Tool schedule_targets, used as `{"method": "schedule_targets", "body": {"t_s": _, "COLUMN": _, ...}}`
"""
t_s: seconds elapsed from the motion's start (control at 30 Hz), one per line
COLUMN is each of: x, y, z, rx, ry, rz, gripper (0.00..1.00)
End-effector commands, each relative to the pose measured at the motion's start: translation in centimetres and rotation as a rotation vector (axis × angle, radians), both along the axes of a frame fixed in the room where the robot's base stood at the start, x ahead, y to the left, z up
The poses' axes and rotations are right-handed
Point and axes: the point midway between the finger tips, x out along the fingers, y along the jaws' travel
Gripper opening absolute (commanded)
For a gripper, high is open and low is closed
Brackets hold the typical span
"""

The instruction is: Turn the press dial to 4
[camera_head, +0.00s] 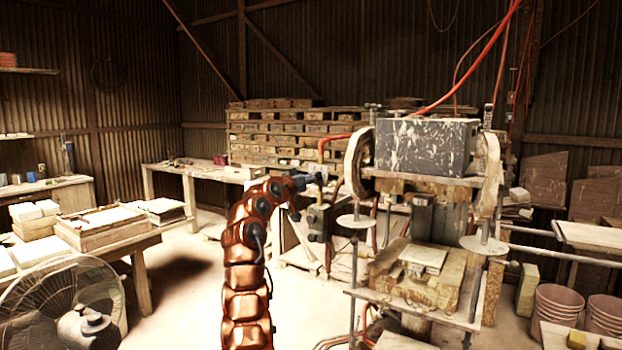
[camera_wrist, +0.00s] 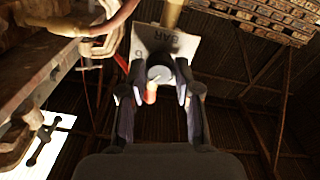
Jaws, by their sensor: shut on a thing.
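The press (camera_head: 428,148) stands right of centre in the head view, with a grey, worn block on top and round side wheels. My gripper (camera_head: 312,180) is at the press's left side, at the end of my copper-coloured arm. In the wrist view, my gripper (camera_wrist: 157,90) is shut on the dial's round grey knob (camera_wrist: 159,73), one finger on each side. A reddish part shows just below the knob. In the head view the dial is too small to make out.
Red hoses (camera_head: 484,58) run up from the press. A fan (camera_head: 62,305) stands at the lower left by a table with a wooden tray (camera_head: 103,228). Buckets (camera_head: 558,303) stand at the lower right. Open floor lies left of my arm.

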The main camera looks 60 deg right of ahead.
Motion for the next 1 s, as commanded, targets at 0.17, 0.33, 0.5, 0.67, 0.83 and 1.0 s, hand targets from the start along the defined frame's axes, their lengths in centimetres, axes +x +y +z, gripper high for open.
{"method": "schedule_targets", "body": {"t_s": 0.17, "x": 0.06, "y": 0.00, "z": -0.06, "rx": 0.000, "ry": 0.000, "rz": 0.001, "gripper": 0.00}}
{"method": "schedule_targets", "body": {"t_s": 0.33, "x": 0.05, "y": 0.00, "z": -0.02, "rx": 0.000, "ry": 0.001, "rz": 0.001, "gripper": 0.38}}
{"method": "schedule_targets", "body": {"t_s": 0.5, "x": 0.02, "y": 0.00, "z": 0.00, "rx": -0.001, "ry": 0.001, "rz": 0.001, "gripper": 0.56}}
{"method": "schedule_targets", "body": {"t_s": 0.67, "x": 0.01, "y": 0.00, "z": 0.02, "rx": -0.001, "ry": 0.001, "rz": 0.000, "gripper": 0.58}}
{"method": "schedule_targets", "body": {"t_s": 0.83, "x": 0.02, "y": 0.05, "z": 0.02, "rx": -0.001, "ry": 0.001, "rz": 0.000, "gripper": 0.58}}
{"method": "schedule_targets", "body": {"t_s": 1.0, "x": 0.04, "y": 0.65, "z": 0.02, "rx": -0.002, "ry": 0.001, "rz": 0.000, "gripper": 0.58}}
